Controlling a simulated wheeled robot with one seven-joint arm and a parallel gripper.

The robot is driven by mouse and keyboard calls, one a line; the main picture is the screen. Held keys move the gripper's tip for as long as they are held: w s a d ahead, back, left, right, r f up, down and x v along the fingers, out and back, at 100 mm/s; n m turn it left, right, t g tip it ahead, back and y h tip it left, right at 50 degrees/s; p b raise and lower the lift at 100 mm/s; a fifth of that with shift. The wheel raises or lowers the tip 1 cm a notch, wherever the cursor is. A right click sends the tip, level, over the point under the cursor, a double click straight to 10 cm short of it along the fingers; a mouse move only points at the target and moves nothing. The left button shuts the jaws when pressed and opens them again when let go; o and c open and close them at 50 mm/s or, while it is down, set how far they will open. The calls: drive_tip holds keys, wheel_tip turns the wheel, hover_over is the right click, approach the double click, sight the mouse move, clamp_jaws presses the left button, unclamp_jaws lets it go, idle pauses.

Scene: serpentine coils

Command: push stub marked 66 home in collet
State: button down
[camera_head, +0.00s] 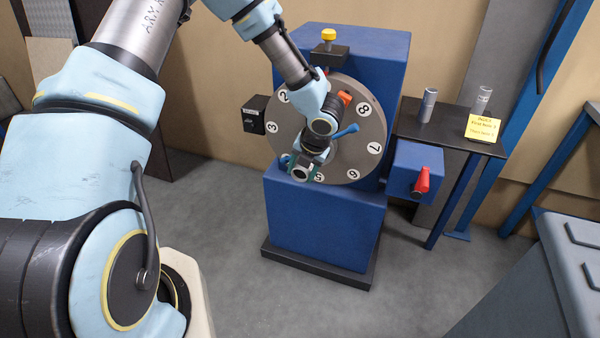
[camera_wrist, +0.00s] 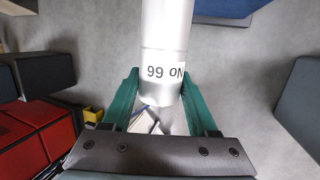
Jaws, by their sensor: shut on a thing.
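A light grey metal stub (camera_wrist: 165,40) runs up out of the top of the wrist view. Its white label reads upside down as "No 66". My gripper (camera_wrist: 162,88) has its two green fingers on either side of the stub and is shut on it near the label. In the head view my gripper (camera_head: 303,172) is in front of the lower left of a round grey dial (camera_head: 360,158), near the numbers 4 and 5. I cannot make out the collet, and the arm hides part of the dial. The stub's far end is out of the wrist view.
The dial is on a blue machine (camera_head: 325,225). A side shelf (camera_head: 455,140) bears a grey cylinder (camera_head: 428,105), a clear one (camera_head: 482,99) and a yellow note (camera_head: 482,128). A blue box with a red handle (camera_head: 422,180) juts out right. Open floor lies in front.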

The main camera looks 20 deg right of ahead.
drive_tip(key=shift+w+d+p, duration=0.65)
drive_tip(key=shift+w+d, duration=0.45)
drive_tip(key=shift+w, duration=0.05)
drive_tip(key=shift+w+d, duration=0.1)
drive_tip(key=shift+w, duration=0.05)
drive_tip(key=shift+w+d, duration=0.25)
drive_tip(key=shift+w+d+p, duration=0.4)
drive_tip(key=shift+p, duration=0.1)
drive_tip(key=shift+w+d+r, duration=0.1)
drive_tip(key=shift+w+d, duration=0.3)
drive_tip(key=shift+w, duration=0.05)
drive_tip(key=shift+w, duration=0.1)
idle(0.3)
drive_tip(key=shift+c, duration=0.5)
unclamp_jaws()
drive_tip(key=shift+d+r, duration=0.1)
drive_tip(key=shift+r, duration=0.1)
